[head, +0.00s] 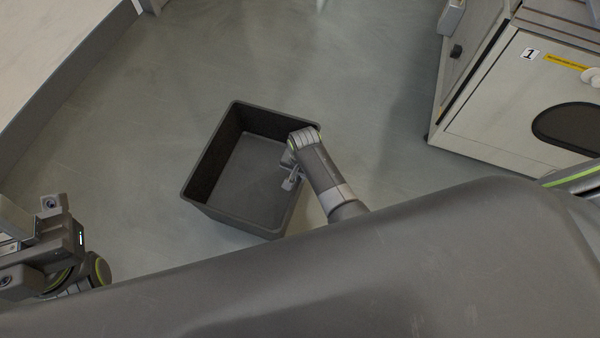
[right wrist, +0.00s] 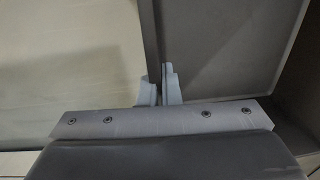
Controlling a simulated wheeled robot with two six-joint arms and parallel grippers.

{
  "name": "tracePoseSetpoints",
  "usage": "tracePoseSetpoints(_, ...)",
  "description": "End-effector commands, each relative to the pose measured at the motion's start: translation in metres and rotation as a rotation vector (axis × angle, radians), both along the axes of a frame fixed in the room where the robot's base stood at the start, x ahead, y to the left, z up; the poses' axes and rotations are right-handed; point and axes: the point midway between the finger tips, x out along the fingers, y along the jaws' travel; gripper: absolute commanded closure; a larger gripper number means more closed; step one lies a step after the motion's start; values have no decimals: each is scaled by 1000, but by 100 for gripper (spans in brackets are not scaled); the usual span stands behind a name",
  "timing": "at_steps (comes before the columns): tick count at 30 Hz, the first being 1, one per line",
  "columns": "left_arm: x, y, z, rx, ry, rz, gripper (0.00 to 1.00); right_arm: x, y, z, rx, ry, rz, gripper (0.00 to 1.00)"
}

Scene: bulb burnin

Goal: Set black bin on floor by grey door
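The black bin (head: 215,165) is in the middle of the head view, empty and open at the top. My right gripper (head: 291,180) is at its right wall. In the right wrist view its two fingers (right wrist: 159,92) stand on either side of the bin's thin wall (right wrist: 152,40), closed on it. I cannot tell whether the bin's base touches the floor. My left gripper (head: 60,235) is at the lower left of the head view, away from the bin; its fingertips are not clear. No plainly grey room door shows.
A pale cabinet (head: 500,110) with a "1" label, a yellow strip and a dark oval window stands at the right. A pale raised surface with a dark side (head: 60,80) runs along the upper left. The grey floor (head: 350,70) between them is clear.

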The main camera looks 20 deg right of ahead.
Motion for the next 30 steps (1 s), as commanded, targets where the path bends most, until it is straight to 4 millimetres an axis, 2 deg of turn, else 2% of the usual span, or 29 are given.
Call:
tracePoseSetpoints(9, 0, 0, 0, -1, -1, -1, 64, 3, 2, 1, 4, -8, 0, 100)
tracePoseSetpoints(12, 0, 0, 1, -1, -1, -1, 64, 0, 0, -1, 1, -1, 0, 85)
tracePoseSetpoints(15, 0, 0, 1, -1, -1, -1, 64, 0, 0, -1, 1, -1, 0, 75)
tracePoseSetpoints(25, 0, 0, 2, 0, -1, -1, 64, 0, 0, 3, 1, -1, 0, 75)
tracePoseSetpoints(30, 2, -2, 17, 16, 7, 16, 64, 0, -1, 27, 1, -2, -1, 75)
